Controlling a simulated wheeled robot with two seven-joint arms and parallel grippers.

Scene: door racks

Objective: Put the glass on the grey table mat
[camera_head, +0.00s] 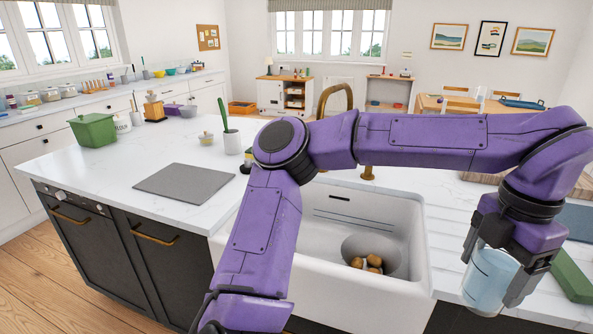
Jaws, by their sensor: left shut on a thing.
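The glass (487,277) is pale blue and see-through, at the lower right of the head view. My left gripper (510,284) is shut on it, pointing down, with dark fingers at its sides. The gripper hides part of the glass. The glass is in front of the worktop's ribbed drainer area, right of the sink; I cannot tell its exact height. The grey table mat (185,182) lies flat and bare on the white worktop, left of the sink. My right gripper is not in view.
A white sink (330,296) with a bowl of brown round items lies between glass and mat. A gold tap (335,98) stands behind it. A green board (571,277) lies at the right.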

